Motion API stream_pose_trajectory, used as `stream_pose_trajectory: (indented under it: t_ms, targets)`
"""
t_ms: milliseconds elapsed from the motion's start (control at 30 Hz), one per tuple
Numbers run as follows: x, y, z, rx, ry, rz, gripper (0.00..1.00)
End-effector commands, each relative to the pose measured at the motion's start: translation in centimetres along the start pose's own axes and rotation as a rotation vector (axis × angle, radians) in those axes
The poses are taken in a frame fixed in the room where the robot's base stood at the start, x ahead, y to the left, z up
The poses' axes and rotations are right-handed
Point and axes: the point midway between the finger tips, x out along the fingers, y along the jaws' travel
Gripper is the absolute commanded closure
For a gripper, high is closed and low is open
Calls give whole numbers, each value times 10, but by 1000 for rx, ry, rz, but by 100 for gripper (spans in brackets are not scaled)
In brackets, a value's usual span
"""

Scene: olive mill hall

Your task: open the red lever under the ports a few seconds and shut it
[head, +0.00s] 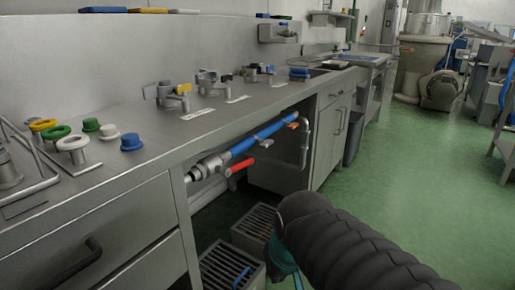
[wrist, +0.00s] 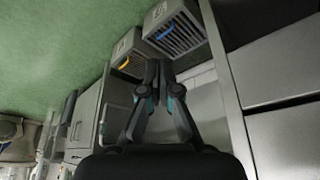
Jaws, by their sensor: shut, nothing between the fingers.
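The red lever (head: 240,166) sits under the bench top in the head view, at the near end of a blue pipe (head: 258,136) beside a metal valve fitting (head: 206,167). It lies slightly below the pipe and roughly along it. The ports (head: 212,84) stand above on the steel bench, with small label plates. My gripper shows in the wrist view (wrist: 157,66) with its fingers together and nothing between them. In the head view my dark sleeved arm mostly hides it. It is low, right of the lever and apart from it. The lever cannot be made out in the wrist view.
Two slatted grey crates (head: 226,266) stand on the floor under the bench; they also show in the wrist view (wrist: 172,30). Another small orange handle (head: 293,125) is farther along the pipe. A cabinet (head: 335,130) stands beyond. The green floor (head: 420,180) to the right is clear.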

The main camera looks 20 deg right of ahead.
Motion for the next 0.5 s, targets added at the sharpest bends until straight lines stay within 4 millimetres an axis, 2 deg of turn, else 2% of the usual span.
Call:
stream_pose_trajectory:
  t_ms: [33, 200, 500]
  targets:
    - [1, 6, -17, 30, -14, 4, 100]
    - [-1, 25, -76, 117, -48, -6, 100]
    - [-5, 65, -188, 139, -94, -87, 100]
